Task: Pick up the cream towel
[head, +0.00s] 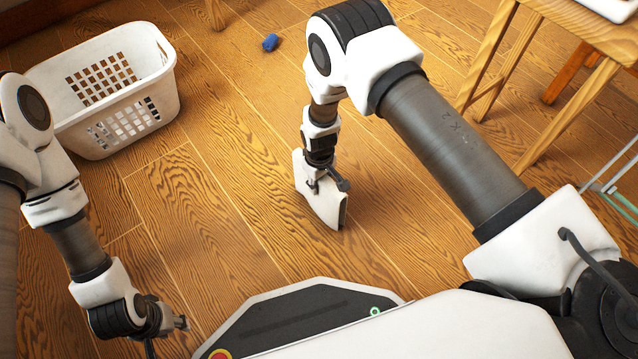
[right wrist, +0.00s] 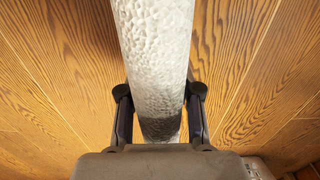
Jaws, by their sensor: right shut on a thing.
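The cream towel (head: 322,205) is a folded, pale slab standing on edge at or just above the wooden floor in the middle of the head view. My right gripper (head: 325,180) points down and is shut on its upper part. In the right wrist view the towel (right wrist: 155,60) shows a bumpy, off-white surface between the two dark fingers of the gripper (right wrist: 158,108), which press on its sides. Whether the towel touches the floor cannot be told. My left gripper (head: 182,323) is at the lower left, away from the towel, and its fingers are too small to read.
A white laundry basket (head: 130,115) with slotted sides stands on the floor at the upper left. A small blue object (head: 270,42) lies on the floor at the back. A wooden table (head: 590,30) is at the upper right. The floor around the towel is clear.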

